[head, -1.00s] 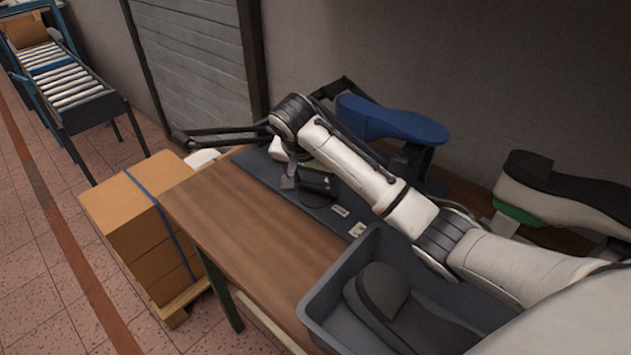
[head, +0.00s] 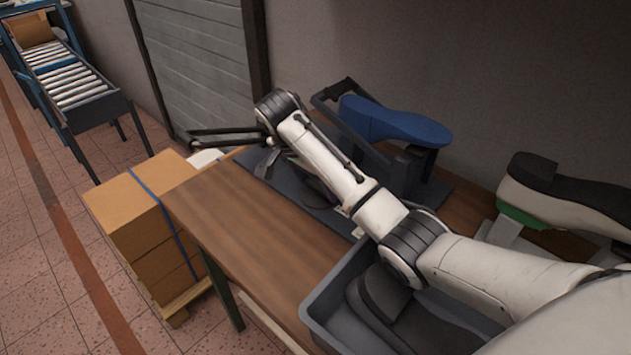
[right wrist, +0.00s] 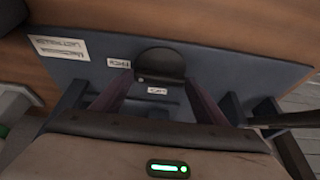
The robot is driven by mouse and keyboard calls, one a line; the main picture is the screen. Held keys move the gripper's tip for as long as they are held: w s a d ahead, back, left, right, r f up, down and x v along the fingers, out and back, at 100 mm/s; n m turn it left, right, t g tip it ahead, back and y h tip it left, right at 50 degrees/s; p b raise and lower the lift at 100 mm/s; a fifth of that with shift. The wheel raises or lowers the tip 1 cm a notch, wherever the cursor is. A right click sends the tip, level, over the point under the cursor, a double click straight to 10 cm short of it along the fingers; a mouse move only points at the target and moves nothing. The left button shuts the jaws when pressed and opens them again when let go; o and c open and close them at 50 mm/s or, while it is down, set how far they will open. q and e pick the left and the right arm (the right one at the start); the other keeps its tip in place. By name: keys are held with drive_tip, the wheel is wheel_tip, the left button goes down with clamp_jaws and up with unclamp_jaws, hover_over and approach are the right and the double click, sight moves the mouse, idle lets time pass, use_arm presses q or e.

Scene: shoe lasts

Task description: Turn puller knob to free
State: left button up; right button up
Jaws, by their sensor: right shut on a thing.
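The last puller is a dark blue-grey plate (head: 235,172) with a frame, on the wooden bench. Its round black knob (right wrist: 160,64) shows in the right wrist view, with a small pale dot at its lower left edge. White labels (right wrist: 118,63) and (right wrist: 157,91) lie on the plate beside and below it; their print is too small to read surely. My right gripper (right wrist: 159,80) is shut on the knob, one finger at each side.
A blue shoe last (head: 395,122) sits on the puller frame. A long dark lever (head: 222,131) reaches left. A grey bin (head: 322,297) with dark shoes stands in front, and a shoe (head: 565,200) at right. Bare bench (head: 245,225) lies left of the bin.

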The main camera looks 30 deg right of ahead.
drive_tip(key=shift+d+r, duration=0.1)
drive_tip(key=o, duration=0.8)
drive_tip(key=shift+v, duration=5.15)
